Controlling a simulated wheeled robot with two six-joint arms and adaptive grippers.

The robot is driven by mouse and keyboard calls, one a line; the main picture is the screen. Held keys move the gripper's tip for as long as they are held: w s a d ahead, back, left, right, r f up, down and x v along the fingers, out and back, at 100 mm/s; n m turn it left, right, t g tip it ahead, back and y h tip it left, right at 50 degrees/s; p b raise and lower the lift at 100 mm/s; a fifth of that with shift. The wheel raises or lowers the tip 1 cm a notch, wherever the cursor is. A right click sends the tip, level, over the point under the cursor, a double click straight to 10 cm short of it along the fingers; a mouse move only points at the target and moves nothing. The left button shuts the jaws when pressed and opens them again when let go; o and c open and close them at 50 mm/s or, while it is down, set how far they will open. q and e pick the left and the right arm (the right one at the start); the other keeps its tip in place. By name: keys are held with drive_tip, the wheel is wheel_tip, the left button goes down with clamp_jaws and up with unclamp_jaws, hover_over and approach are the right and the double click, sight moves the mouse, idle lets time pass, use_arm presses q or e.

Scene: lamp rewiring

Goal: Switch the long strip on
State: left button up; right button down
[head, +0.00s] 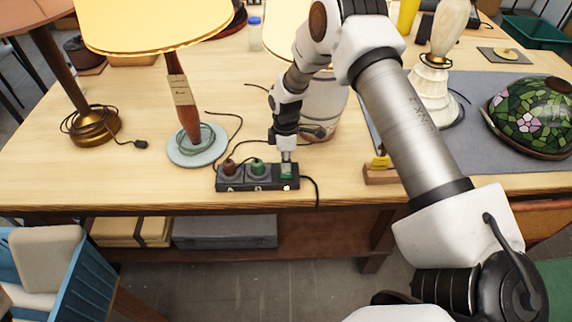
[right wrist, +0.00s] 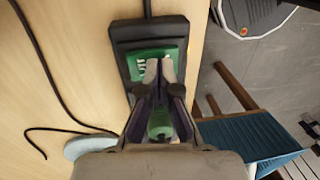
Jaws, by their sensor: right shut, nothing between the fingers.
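The black power strip (head: 243,184) lies near the table's front edge, with a brown plug (head: 229,168) and a green plug (head: 257,168) in it. Its green switch (head: 287,171) is at the right end, with a small bright light (head: 287,187) in front of it. My right gripper (head: 287,158) is shut and empty, pointing down at the switch. In the right wrist view its fingertips (right wrist: 162,66) overlap the green switch (right wrist: 140,65); they look touching or very close. The green plug (right wrist: 160,122) shows between the finger linkages. My left gripper is out of view.
A lamp with a glowing yellow shade (head: 150,22) stands on a pale round base (head: 190,151) left of the strip. A brass-based lamp (head: 92,127) is farther left. A stained-glass shade (head: 535,115) lies on the grey mat (head: 480,90). A blue crate (head: 60,275) is below left.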

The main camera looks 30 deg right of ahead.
drive_tip(key=r+p, duration=0.3)
drive_tip(key=r, duration=0.1)
drive_tip(key=shift+a, duration=0.2)
drive_tip(key=r+b, duration=0.2)
drive_tip(key=r, duration=0.1)
drive_tip(key=shift+s+d, duration=0.1)
drive_tip(key=shift+s, duration=0.2)
wheel_tip(320, 180, up, 6)
drive_tip(key=b, duration=0.2)
hover_over(286, 175)
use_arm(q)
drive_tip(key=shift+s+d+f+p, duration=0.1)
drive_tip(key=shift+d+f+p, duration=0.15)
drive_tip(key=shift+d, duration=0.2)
use_arm(e)
drive_tip(key=shift+d+r, duration=0.1)
drive_tip(key=shift+r, duration=0.35)
